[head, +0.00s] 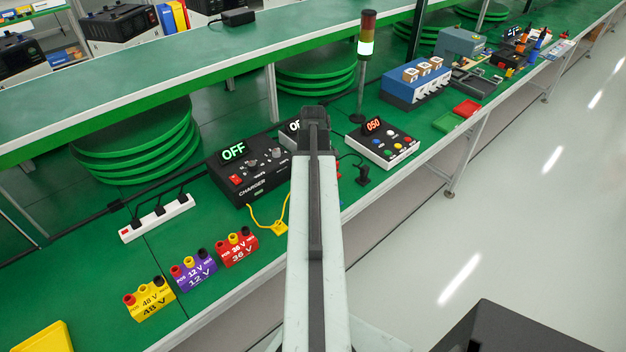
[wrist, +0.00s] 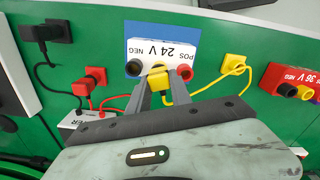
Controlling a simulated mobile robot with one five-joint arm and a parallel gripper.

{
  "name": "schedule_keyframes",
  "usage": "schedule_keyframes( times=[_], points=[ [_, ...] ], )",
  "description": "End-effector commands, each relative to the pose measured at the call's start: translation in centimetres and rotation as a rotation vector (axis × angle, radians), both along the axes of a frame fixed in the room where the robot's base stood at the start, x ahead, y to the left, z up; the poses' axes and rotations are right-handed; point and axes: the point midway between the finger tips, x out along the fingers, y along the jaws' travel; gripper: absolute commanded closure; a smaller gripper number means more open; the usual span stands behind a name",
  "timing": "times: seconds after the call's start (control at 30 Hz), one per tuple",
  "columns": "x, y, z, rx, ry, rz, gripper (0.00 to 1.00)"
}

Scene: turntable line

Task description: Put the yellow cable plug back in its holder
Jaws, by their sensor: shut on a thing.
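The yellow cable plug (wrist: 158,78) is between my gripper's fingers (wrist: 158,84) in the wrist view, and the fingers are shut on it. It is at the middle of the 24 V block (wrist: 152,50), between that block's black and red sockets. I cannot tell whether it is still seated there. A yellow holder-like piece (wrist: 235,66) with yellow cable at it lies to the right, apart from my gripper. It also shows in the head view (head: 280,227). In the head view, my arm hides the gripper and the 24 V block.
A red plug piece (wrist: 95,76) and a black one (wrist: 55,31) stand left in the wrist view. The charger (head: 250,165) reads OFF. The 36 V (head: 238,250), 12 V (head: 195,273) and 48 V (head: 152,303) blocks line the bench edge. Loose cables lie near my gripper.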

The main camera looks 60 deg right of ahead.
Motion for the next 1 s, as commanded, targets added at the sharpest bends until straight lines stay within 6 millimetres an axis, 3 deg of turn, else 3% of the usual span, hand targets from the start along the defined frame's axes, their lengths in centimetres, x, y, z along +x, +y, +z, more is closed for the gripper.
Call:
schedule_keyframes(
  times=[0.37,0.4,0.47,0.5,1.0],
  points=[
    [0.01,0.0,-0.1,0.0,0.0,0.0,1.0],
    [0.01,0.0,-0.1,0.0,0.0,0.0,0.69],
    [0.01,0.0,-0.1,0.0,0.0,0.0,0.53],
    [0.01,0.0,-0.1,0.0,0.0,0.0,0.49],
    [0.01,0.0,0.81,0.0,0.0,0.0,0.49]
  ],
)
